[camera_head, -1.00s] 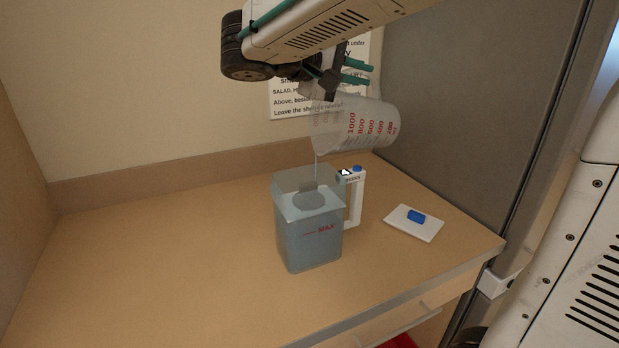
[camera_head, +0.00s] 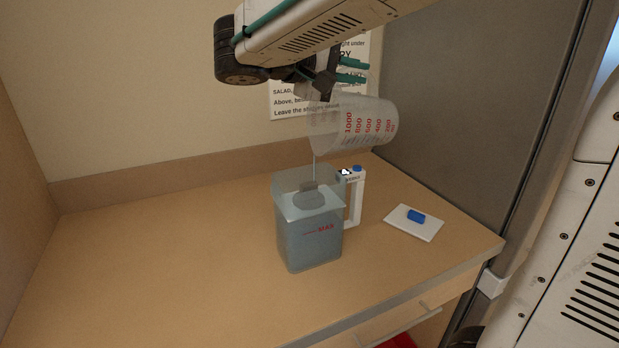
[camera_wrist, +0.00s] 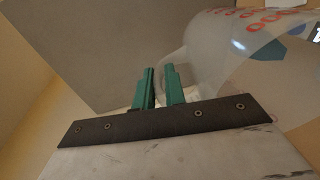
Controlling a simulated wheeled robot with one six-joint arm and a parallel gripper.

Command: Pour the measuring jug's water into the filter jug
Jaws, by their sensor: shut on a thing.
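The measuring jug (camera_head: 352,123) is clear with red numbers. It is tilted far over to the left, its mouth above the filter jug (camera_head: 309,240). A thin stream of water (camera_head: 314,167) falls from its lip into the top of the filter jug. The filter jug stands upright on the counter, bluish, with a red MAX mark and a white handle at its right. My gripper (camera_head: 338,70) is shut on the measuring jug's handle above both. In the wrist view my green fingers (camera_wrist: 160,88) are close together at the handle, with the jug's body (camera_wrist: 225,55) to their right.
A printed sign (camera_head: 353,60) is on the back wall. A grey panel stands at the right. The counter (camera_head: 160,255) is clear at left.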

